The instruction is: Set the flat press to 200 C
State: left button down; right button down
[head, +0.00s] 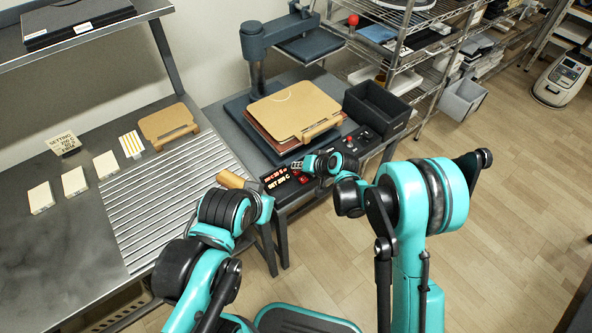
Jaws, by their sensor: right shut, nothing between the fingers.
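The flat press (252,92) stands on the dark bench in the middle, its upper plate swung away to the back. A tan board with a handle (292,110) lies on its bed. The control panel (362,141) runs along the front edge, with a lit red display (278,180) whose lower line seems to read SET and a value near 200 C; the digits are small. My right gripper (298,165) is shut and empty, its tips at the panel just beside the display; contact cannot be told. My left arm ends left of the display; its fingers are hidden. A tan cylindrical piece (230,180) shows beside it.
A card (63,143) with setting text stands on the left bench, near several white blanks (75,181) and a second tan board (168,124). A black bin (377,107) stands right of the press.

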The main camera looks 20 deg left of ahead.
aim_at(298, 172)
jog(key=shift+r, duration=0.35)
jog(key=shift+r, duration=0.15)
jog(key=shift+r+p, duration=1.7)
jog(key=shift+r, duration=0.75)
jog(key=shift+f, duration=0.1)
